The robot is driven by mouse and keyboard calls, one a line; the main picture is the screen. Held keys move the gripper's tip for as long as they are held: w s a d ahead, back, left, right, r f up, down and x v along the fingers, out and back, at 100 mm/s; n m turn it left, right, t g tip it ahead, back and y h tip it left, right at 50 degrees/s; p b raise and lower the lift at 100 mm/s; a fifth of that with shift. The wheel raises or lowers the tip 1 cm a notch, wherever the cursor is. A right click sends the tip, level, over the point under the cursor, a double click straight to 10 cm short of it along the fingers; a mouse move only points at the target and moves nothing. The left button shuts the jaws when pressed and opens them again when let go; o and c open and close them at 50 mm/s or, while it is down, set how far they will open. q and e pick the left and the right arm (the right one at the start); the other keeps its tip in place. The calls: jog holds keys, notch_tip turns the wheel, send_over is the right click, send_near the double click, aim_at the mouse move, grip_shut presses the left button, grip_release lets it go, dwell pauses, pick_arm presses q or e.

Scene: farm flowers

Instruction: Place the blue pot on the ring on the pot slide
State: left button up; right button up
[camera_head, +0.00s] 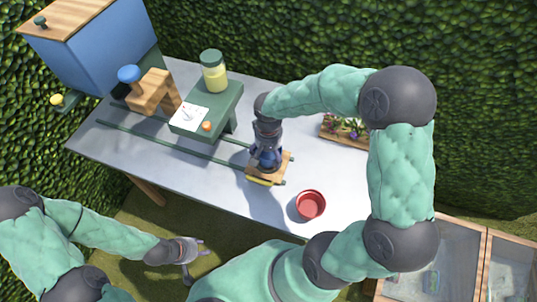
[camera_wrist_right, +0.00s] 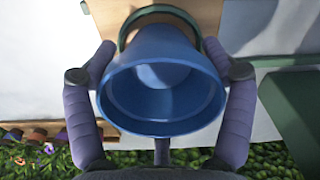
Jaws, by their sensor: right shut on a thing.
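The blue pot (camera_wrist_right: 162,100) sits between the two purple fingers of my right gripper (camera_wrist_right: 160,80), with its open mouth facing the camera. In the head view my right gripper (camera_head: 267,158) points down over the wooden pot slide (camera_head: 281,171) and mostly hides the pot. The wrist view shows a dark green ring (camera_wrist_right: 160,10) at the pot's far side, against the slide's wooden board (camera_wrist_right: 205,12). I cannot tell whether the pot's base rests inside the ring. My left gripper (camera_head: 196,262) is open and empty, off the table's front edge.
The slide stands by green rails (camera_head: 170,145) on the grey table (camera_head: 225,185). A red pot (camera_head: 310,204) is right of it. A green stand (camera_head: 225,105) with a yellow jar (camera_head: 213,72), a blue-topped wooden press (camera_head: 150,90) and a flower tray (camera_head: 335,132) are also there.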

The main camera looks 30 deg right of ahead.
aim_at(269, 157)
jog(key=shift+f, duration=0.25)
jog(key=shift+f, duration=0.15)
jog(key=o, duration=1)
jog(key=shift+r, duration=0.4)
notch_tip(269, 157, up, 12)
jog(key=p, duration=0.3)
jog(key=shift+f, duration=0.15)
